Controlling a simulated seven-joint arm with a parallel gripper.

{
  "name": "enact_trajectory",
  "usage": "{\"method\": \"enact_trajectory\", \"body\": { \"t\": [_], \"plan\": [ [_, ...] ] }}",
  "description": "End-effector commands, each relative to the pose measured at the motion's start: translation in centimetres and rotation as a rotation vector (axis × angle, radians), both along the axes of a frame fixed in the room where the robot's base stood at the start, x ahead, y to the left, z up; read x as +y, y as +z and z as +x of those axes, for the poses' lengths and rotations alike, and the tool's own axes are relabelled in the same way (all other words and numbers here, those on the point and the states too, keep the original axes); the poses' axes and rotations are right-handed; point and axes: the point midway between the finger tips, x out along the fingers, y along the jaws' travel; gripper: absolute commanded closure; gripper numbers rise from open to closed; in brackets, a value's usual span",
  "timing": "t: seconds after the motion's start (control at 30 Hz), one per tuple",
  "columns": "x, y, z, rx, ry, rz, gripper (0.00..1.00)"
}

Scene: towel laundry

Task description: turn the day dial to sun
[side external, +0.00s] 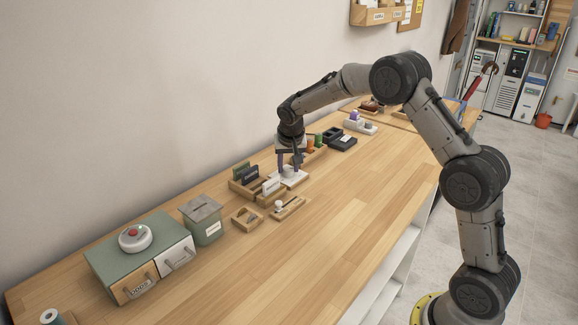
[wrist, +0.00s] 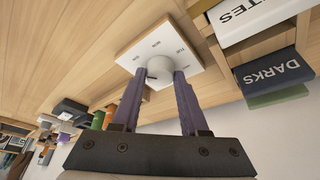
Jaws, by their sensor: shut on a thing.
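The day dial is a white square plate (wrist: 148,42) with a round white knob (wrist: 160,68) at its middle. Small dark day labels are printed around the knob; one near the right reads like "TUE", and the others are too small to read surely. In the side external view the plate (side external: 297,180) lies on the bench, partly hidden behind my gripper. My gripper (wrist: 158,76) is shut on the knob, with one purple finger on either side. In the side external view my gripper (side external: 287,170) points down at the dial.
Wooden card holders with dark and green cards (side external: 246,174) and white cards (side external: 271,186) stand close to the dial. A wooden rack with orange and green items (side external: 316,146) is just behind. A green bin (side external: 203,221) and a drawer box (side external: 140,257) stand further left. The bench front is clear.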

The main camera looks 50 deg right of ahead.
Motion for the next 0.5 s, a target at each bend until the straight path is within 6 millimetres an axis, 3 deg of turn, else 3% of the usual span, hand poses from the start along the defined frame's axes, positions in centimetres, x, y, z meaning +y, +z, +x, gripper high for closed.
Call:
{"method": "enact_trajectory", "body": {
  "t": [0.5],
  "plan": [
    [0.1, 0.03, 0.04, 0.0, -0.167, 0.002, 1.0]
  ]
}}
